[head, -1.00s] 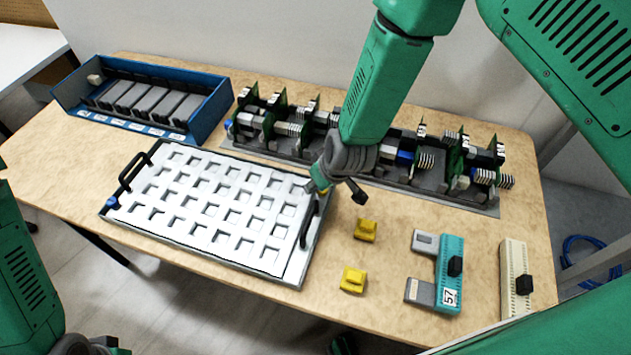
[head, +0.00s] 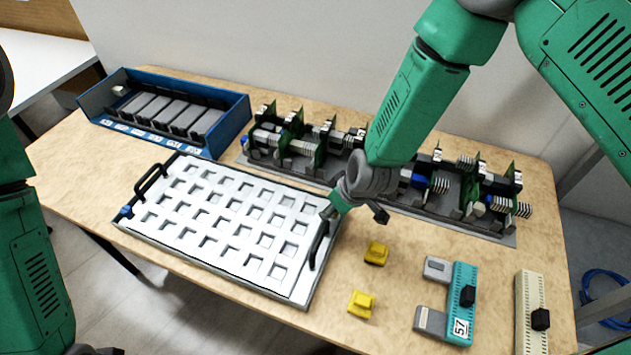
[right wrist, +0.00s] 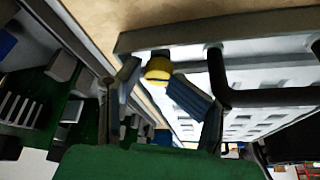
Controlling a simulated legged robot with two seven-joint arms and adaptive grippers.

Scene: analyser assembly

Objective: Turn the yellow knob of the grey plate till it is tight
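The grey plate (head: 235,220) lies on the table with a grid of square openings and a black handle at each end. My right gripper (head: 329,211) points down at the plate's far right corner, beside the right handle (head: 319,245). In the right wrist view the yellow knob (right wrist: 157,69) sits at the plate's corner. My right gripper's fingertips (right wrist: 153,72) are on either side of it, with a narrow gap showing on the left. Firm contact is not visible. The knob is hidden in the head view.
A blue bin (head: 238,128) with grey blocks stands at the back left. A rack of circuit boards (head: 480,226) runs behind the plate, close to my right arm. Two yellow pieces (head: 375,252), a teal module (head: 461,300) and a cream module (head: 530,315) lie to the right.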

